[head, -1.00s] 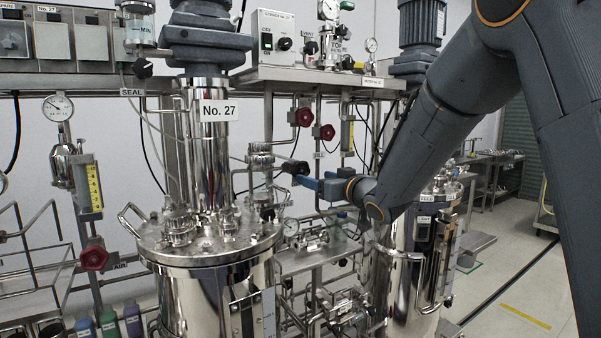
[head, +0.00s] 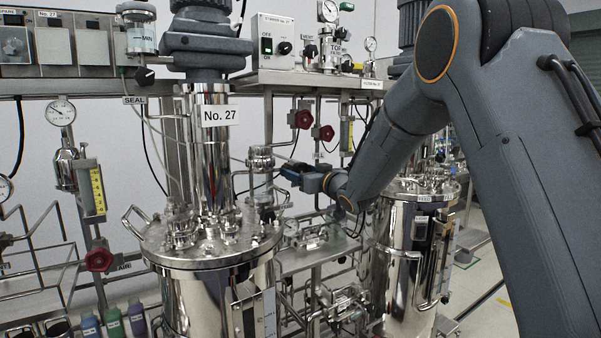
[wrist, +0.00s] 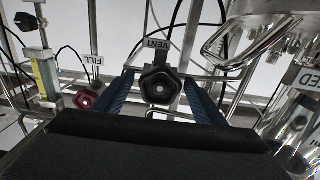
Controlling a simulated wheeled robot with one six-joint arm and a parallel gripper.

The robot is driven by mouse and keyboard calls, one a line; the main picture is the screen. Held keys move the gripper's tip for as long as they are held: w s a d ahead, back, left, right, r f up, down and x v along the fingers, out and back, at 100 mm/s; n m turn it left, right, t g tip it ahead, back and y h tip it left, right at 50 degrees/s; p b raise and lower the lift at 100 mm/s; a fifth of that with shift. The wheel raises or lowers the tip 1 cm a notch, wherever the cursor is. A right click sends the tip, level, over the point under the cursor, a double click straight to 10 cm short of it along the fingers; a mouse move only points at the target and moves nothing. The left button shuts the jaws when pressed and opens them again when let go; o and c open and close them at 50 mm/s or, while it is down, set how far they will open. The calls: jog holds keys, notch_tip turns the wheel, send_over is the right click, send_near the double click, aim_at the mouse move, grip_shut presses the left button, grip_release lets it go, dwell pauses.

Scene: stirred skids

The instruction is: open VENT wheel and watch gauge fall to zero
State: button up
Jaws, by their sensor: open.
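My gripper (wrist: 158,92) is open, with one blue finger on each side of the wheel. I cannot tell whether the fingers touch it. In the head view my gripper (head: 300,173) is right of the No. 27 vessel and hides most of the wheel. Several round gauges show: one at the upper left (head: 61,112) and one on the top shelf (head: 328,11). I cannot tell which belongs to VENT, and their readings are too small.
A red FILL wheel (wrist: 86,99) is left of my gripper in the wrist view. The steel No. 27 vessel (head: 212,295) stands left of my arm, another vessel (head: 398,265) below it. Thin pipes and a curved handle (wrist: 228,50) crowd the wheel. Open floor lies at the right.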

jog(key=c, duration=1)
